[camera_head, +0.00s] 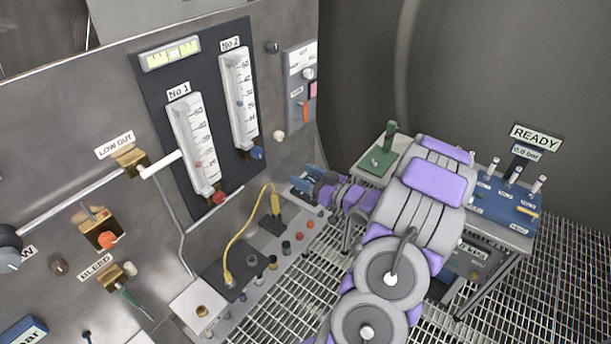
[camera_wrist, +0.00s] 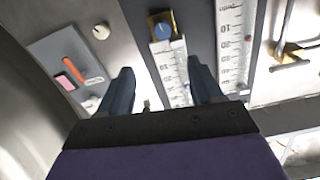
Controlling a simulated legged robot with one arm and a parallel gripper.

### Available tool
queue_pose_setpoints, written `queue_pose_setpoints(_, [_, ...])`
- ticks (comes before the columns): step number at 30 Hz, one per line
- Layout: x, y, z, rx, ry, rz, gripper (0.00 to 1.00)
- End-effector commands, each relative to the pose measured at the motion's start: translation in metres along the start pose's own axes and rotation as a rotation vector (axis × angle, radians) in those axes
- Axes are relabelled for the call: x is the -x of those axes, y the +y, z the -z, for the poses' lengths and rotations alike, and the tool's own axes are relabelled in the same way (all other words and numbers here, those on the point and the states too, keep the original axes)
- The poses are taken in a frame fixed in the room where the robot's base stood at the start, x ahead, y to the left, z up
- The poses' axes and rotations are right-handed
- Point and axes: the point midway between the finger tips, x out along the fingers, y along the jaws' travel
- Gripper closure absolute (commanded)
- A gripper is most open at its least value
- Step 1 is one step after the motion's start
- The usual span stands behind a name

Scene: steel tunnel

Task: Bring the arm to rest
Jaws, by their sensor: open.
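My arm is grey and purple, and it reaches from the lower middle of the head view up and over to the left. My gripper (camera_head: 305,181) is at its end, close to the steel panel (camera_head: 75,185), below and right of the No 2 gauge (camera_head: 238,98). In the wrist view my gripper (camera_wrist: 162,82) shows two dark blue fingers spread apart, with nothing between them. Beyond the fingers are the gauge scales (camera_wrist: 232,45) and a blue knob (camera_wrist: 163,30), all apart from the fingers as far as I can tell.
A ledge (camera_head: 255,290) with a yellow cable (camera_head: 236,245) and several knobs runs under the panel. A bench (camera_head: 510,238) with a green device (camera_head: 379,160) and a blue box (camera_head: 505,205) stands behind my arm. The floor is metal grating (camera_head: 300,265).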

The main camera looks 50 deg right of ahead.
Motion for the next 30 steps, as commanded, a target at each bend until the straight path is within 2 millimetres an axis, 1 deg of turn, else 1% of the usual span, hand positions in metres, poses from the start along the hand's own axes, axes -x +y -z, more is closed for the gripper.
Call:
queue_pose_setpoints(9, [-0.001, 0.0, 0.0, 0.0, -0.001, 0.0, 0.35])
queue_pose_setpoints(11, [-0.003, -0.001, -0.001, 0.006, -0.012, -0.002, 0.35])
queue_pose_setpoints(13, [-0.011, -0.001, -0.004, 0.024, -0.048, -0.013, 0.35])
queue_pose_setpoints(17, [-0.036, -0.003, -0.011, 0.093, -0.182, -0.06, 0.35])
queue_pose_setpoints(18, [-0.045, -0.005, -0.015, 0.117, -0.238, -0.083, 0.35])
queue_pose_setpoints(21, [-0.061, -0.011, -0.019, 0.179, -0.376, -0.147, 0.35])
queue_pose_setpoints(24, [-0.069, -0.021, -0.019, 0.228, -0.504, -0.215, 0.35])
queue_pose_setpoints(26, [-0.069, -0.03, -0.018, 0.249, -0.579, -0.254, 0.35])
queue_pose_setpoints(29, [-0.065, -0.048, -0.017, 0.271, -0.698, -0.316, 0.35])
queue_pose_setpoints(30, [-0.061, -0.058, -0.018, 0.273, -0.744, -0.337, 0.35])
